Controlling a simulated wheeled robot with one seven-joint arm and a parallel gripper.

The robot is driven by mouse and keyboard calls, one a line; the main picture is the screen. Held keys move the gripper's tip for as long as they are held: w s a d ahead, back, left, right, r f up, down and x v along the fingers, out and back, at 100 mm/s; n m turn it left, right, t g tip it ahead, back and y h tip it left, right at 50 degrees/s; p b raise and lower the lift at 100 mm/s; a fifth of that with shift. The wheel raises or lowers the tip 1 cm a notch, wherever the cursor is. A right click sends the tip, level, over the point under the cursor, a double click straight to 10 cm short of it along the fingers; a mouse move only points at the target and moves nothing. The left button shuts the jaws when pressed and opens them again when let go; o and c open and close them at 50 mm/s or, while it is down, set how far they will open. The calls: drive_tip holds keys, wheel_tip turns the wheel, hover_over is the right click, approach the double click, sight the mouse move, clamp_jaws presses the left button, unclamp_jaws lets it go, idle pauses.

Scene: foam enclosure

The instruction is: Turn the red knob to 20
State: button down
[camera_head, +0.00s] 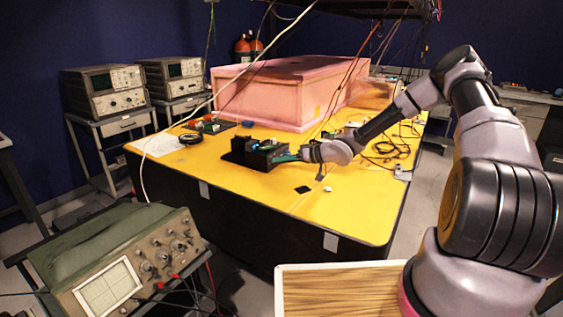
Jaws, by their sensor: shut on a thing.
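A small black device (252,152) with a blue-lit spot stands on the yellow tabletop (235,185). My gripper (280,158) reaches in from the right, low over the table, with its fingers at the device's right side. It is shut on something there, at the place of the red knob. The knob itself is hidden by the fingers or too small to make out, and its setting cannot be read.
A large pink foam box (285,95) stands behind the device. Cables (390,148) and small parts lie to the right. A small black square (303,189) lies in front. An oscilloscope (125,270) stands at the lower left.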

drive_tip(key=shift+d+f+m+g+y, duration=0.15)
drive_tip(key=shift+m+g+y, duration=0.15)
drive_tip(key=shift+m, duration=0.4)
drive_tip(key=c, duration=0.6)
unclamp_jaws()
drive_tip(key=shift+c, duration=0.2)
drive_tip(key=v, duration=1)
drive_tip(key=shift+d, duration=0.35)
